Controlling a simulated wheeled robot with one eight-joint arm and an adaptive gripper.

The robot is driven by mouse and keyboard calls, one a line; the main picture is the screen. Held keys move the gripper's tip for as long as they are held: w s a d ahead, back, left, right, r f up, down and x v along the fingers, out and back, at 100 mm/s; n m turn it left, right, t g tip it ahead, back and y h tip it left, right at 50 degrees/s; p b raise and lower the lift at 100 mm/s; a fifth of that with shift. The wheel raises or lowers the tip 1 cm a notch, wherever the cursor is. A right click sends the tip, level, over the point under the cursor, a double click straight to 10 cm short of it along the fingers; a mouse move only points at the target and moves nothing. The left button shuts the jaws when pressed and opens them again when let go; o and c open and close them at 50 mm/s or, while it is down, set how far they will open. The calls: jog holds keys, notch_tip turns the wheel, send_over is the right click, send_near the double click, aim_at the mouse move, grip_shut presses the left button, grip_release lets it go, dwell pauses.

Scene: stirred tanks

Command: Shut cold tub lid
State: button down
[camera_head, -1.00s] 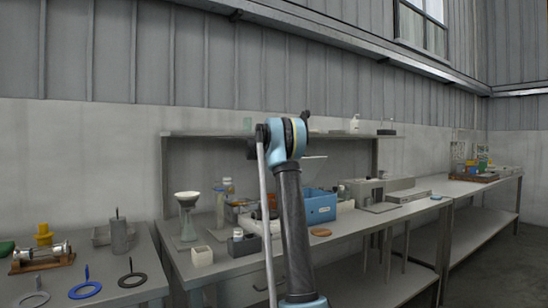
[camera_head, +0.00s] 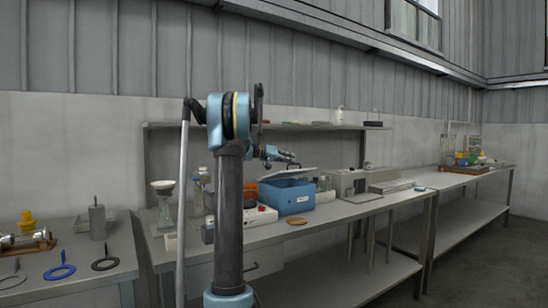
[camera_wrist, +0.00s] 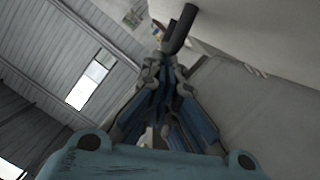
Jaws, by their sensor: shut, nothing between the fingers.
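The cold tub (camera_head: 287,198) is a blue box with a white label, standing on the middle bench in the head view. Its pale grey lid (camera_head: 290,173) shows as a thin tilted panel just above the rim, not flat on it. My gripper (camera_head: 290,158) is shut and empty, close above the lid; I cannot tell if it touches. In the wrist view my gripper (camera_wrist: 165,65) has its blue-grey fingers together. A dark bar (camera_wrist: 180,28) lies just beyond the fingers, and a wide grey surface fills the right side. My arm hides part of the bench left of the tub.
A brown disc (camera_head: 297,221) lies in front of the tub. Clear bottles stand right of it, near a grey instrument (camera_head: 350,182). A white funnel stand (camera_head: 162,195) is at left. A shelf (camera_head: 330,127) runs above the bench behind the tub.

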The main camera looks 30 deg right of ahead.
aim_at(293, 171)
jog(key=shift+s+f+m+t, duration=0.25)
jog(key=shift+s+f+m, duration=0.25)
jog(key=shift+f, duration=0.45)
jog(key=shift+s+f+m+t, duration=0.2)
jog(key=shift+s+f+m, duration=0.35)
jog(key=shift+f, duration=0.45)
jog(key=shift+s+f+m+t, duration=0.3)
jog(key=shift+s+f, duration=0.3)
jog(key=shift+f, duration=0.35)
